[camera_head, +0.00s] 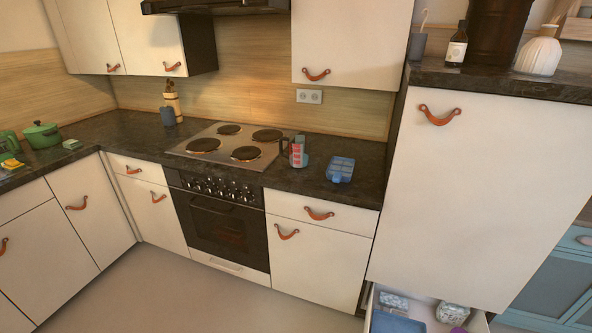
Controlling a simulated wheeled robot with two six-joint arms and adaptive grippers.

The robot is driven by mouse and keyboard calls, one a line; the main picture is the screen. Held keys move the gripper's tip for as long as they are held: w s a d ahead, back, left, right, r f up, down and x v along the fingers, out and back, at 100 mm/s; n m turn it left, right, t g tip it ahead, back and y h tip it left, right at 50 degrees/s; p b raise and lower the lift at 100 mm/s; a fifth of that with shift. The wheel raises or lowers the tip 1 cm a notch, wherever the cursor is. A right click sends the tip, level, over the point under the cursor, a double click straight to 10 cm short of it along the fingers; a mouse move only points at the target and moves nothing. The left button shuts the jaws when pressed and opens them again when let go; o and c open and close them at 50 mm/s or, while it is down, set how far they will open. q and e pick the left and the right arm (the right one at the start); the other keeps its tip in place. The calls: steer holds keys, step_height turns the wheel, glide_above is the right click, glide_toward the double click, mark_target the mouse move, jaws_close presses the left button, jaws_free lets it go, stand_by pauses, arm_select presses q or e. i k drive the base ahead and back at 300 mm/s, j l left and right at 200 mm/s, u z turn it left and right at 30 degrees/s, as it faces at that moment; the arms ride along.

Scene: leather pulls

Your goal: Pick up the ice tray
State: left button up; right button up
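A blue ice tray (340,166) with small compartments lies on the dark countertop, right of the stove, near the counter's front edge. Nothing touches it from above, and its top is in plain sight. Neither of my grippers shows in the head view.
A red-and-grey container (298,152) stands left of the tray, beside the hob (235,142). A tall white cabinet (460,190) rises to the right. Below it a drawer (475,322) is open, holding a blue item (395,322) and bags. The floor (170,295) in front is clear.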

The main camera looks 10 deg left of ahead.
mark_target(339, 169)
steer(key=i+j, duration=0.1)
steer(key=j, duration=0.55)
steer(key=i+j+z, duration=0.1)
steer(key=i+j, duration=0.25)
steer(key=i+j+z, duration=0.1)
steer(key=i+j, duration=0.25)
steer(key=j, duration=0.2)
steer(key=i+j+z, duration=0.1)
steer(key=i+j, duration=0.2)
steer(key=j, duration=0.15)
